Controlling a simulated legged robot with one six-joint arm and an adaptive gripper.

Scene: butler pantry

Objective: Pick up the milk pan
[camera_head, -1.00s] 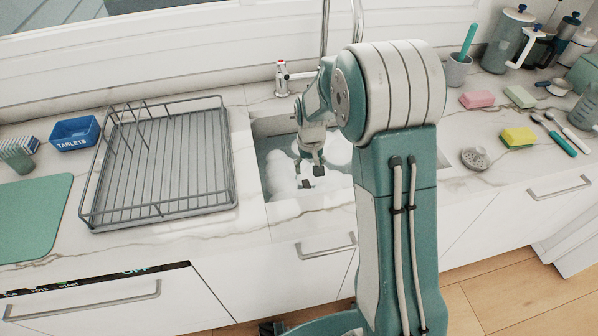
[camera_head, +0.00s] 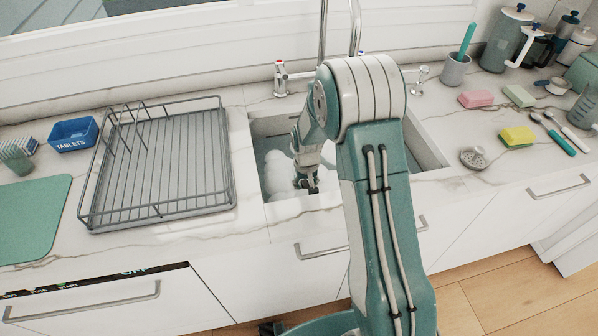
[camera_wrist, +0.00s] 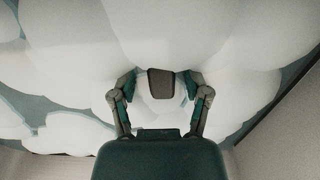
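No whole milk pan shows in either view. White suds (camera_head: 278,172) fill much of the sink (camera_head: 262,128) and hide what lies under them. My gripper (camera_head: 307,184) is down in the sink, at the suds. In the wrist view my gripper (camera_wrist: 162,95) is open, its two fingers apart. A dark grey, rounded, flat-ended piece (camera_wrist: 161,83) sticks out of the suds (camera_wrist: 75,55) between the fingers, with gaps on both sides. It may be the end of a handle; its lower part is hidden.
A wire dish rack (camera_head: 165,165) stands left of the sink, with a blue tablets box (camera_head: 74,134) beyond. Taps (camera_head: 280,78) stand behind the sink. Sponges (camera_head: 517,137), a round metal strainer (camera_head: 473,158) and brushes lie on the right counter. Sink walls surround my gripper closely.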

